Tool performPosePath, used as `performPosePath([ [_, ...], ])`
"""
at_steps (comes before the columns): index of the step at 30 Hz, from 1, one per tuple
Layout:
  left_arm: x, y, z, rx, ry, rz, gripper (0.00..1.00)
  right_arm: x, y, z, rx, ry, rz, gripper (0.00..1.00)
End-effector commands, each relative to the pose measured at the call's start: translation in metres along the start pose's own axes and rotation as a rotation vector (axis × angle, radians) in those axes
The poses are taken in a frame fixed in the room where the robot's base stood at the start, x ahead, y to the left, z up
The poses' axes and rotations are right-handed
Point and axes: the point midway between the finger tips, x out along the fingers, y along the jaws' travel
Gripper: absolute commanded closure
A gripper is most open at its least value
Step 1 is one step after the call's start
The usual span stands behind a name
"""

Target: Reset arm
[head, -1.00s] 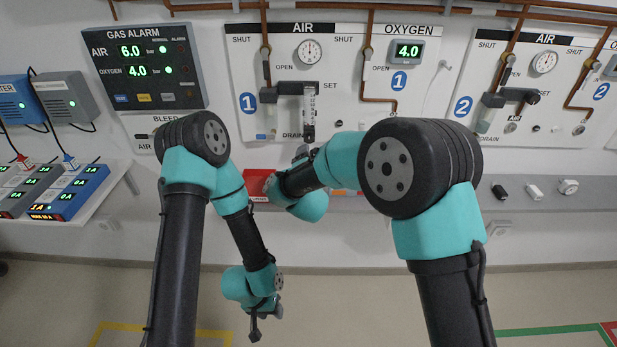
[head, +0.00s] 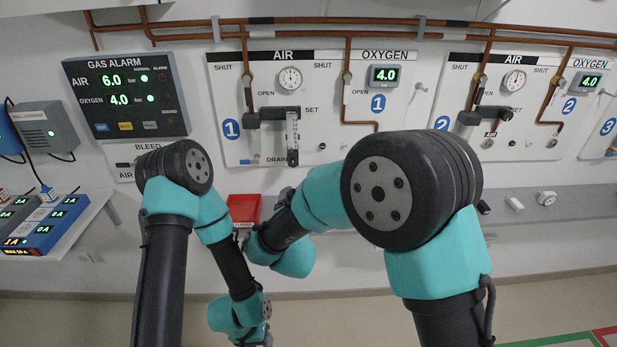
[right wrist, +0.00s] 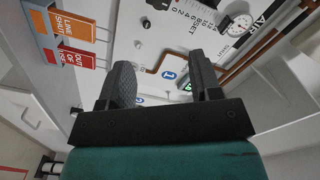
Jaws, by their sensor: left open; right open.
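My left gripper (head: 256,340) hangs low in the head view, cut by the bottom edge, below the wall shelf and far from the panels. It is open, and nothing shows in it. My right arm's wrist is in front of the wall below air panel 1 (head: 233,98); its own upper arm partly covers it, and its fingers are hidden there. In the right wrist view my right gripper (right wrist: 160,75) is open and empty, its two dark fingers apart. Panel 1 with its gauge (right wrist: 240,22) shows beyond the fingers.
Orange and red tags (right wrist: 75,58) hang at left in the right wrist view. The gas alarm box (head: 125,97) and power units (head: 45,228) are at left. The floor in front is clear.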

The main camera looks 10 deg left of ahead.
Motion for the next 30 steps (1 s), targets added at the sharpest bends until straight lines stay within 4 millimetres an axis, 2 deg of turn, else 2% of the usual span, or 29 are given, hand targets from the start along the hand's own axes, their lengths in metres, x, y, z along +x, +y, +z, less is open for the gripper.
performPosePath([
  [5,0.000,0.000,0.000,0.000,0.000,0.000,0.55,0.001,0.011,-0.003,-0.014,-0.011,0.016,0.42],
  [8,0.000,0.000,0.000,0.000,0.000,0.000,0.55,0.004,0.036,-0.009,-0.046,-0.040,0.055,0.42],
  [11,0.000,0.000,0.000,0.000,0.000,0.000,0.55,0.004,0.078,-0.020,-0.098,-0.094,0.120,0.42],
  [17,0.000,0.000,0.000,0.000,0.000,0.000,0.55,-0.013,0.186,-0.044,-0.217,-0.262,0.288,0.42],
  [21,0.000,0.000,0.000,0.000,0.000,0.000,0.55,-0.043,0.259,-0.060,-0.280,-0.401,0.403,0.42],
  [23,0.000,0.000,0.000,0.000,0.000,0.000,0.55,-0.059,0.287,-0.065,-0.300,-0.464,0.448,0.42],
  [27,0.000,0.000,0.000,0.000,0.000,0.000,0.55,-0.106,0.348,-0.077,-0.329,-0.619,0.548,0.42],
  [30,0.000,0.000,0.000,0.000,0.000,0.000,0.55,-0.145,0.385,-0.083,-0.336,-0.735,0.610,0.42],
])
